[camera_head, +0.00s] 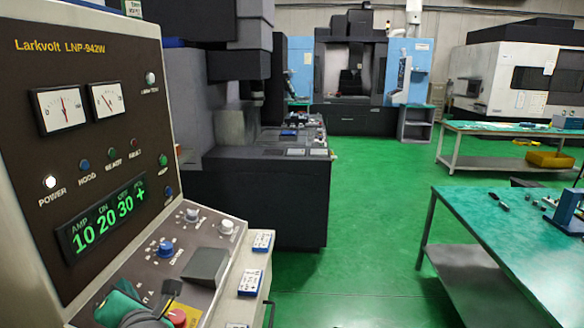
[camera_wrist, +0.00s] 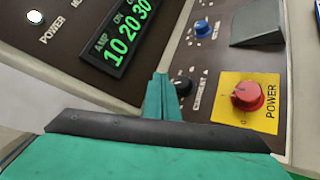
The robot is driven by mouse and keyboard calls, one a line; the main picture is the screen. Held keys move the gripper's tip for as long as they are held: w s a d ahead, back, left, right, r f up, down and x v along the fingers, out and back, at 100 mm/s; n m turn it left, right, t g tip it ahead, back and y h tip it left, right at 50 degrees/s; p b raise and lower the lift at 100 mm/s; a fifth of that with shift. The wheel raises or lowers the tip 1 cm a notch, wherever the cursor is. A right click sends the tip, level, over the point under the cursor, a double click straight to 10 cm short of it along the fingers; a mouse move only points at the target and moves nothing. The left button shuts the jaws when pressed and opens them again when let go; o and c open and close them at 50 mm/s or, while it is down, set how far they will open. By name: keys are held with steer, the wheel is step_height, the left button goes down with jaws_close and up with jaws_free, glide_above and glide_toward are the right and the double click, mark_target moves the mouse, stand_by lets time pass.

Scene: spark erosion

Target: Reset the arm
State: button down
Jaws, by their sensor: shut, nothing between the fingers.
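My gripper (camera_head: 122,304) is at the bottom left of the head view, low over the sloping control panel of the Larkvolt LNP-942W console (camera_head: 100,140). In the wrist view its green fingers (camera_wrist: 159,92) are together with nothing between them. The fingertips appear beside a small black knob (camera_wrist: 183,87); I cannot tell whether they touch it. A red POWER knob on a yellow plate (camera_wrist: 248,95) is to their right, and also shows at the bottom edge of the head view (camera_head: 177,318). The green display (camera_head: 107,217) reads 10 20 30. The white POWER lamp (camera_head: 50,182) is lit.
A blue knob (camera_head: 166,248), white knobs and a grey wedge-shaped block (camera_head: 206,266) stand on the panel near my gripper. A dark machine (camera_head: 255,190) stands behind the console. Green floor (camera_head: 370,230) is open between it and the green-topped table (camera_head: 480,230) on the right.

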steer(key=s+a+r+m+y, duration=0.3)
steer(key=s+r+m+y, duration=0.3)
steer(key=r+m, duration=0.2)
steer(key=s+d+f+m+t+h, duration=0.3)
steer(key=d+f+m+t+h, duration=0.7)
steer(key=d+f+m, duration=1.15)
steer(key=s+d+f+m+g+h, duration=0.4)
steer(key=s+d+f, duration=0.3)
steer(key=s+f, duration=0.5)
steer(key=s+d+f+g+h, duration=0.1)
steer(key=s+d+f, duration=0.1)
steer(key=s+d, duration=0.2)
steer(key=s+d+f+g+h, duration=0.1)
steer(key=s+d+f, duration=0.2)
steer(key=s, duration=0.8)
steer(key=shift+d+f+n, duration=0.25)
steer(key=shift+d+n, duration=0.2)
steer(key=shift+d, duration=0.4)
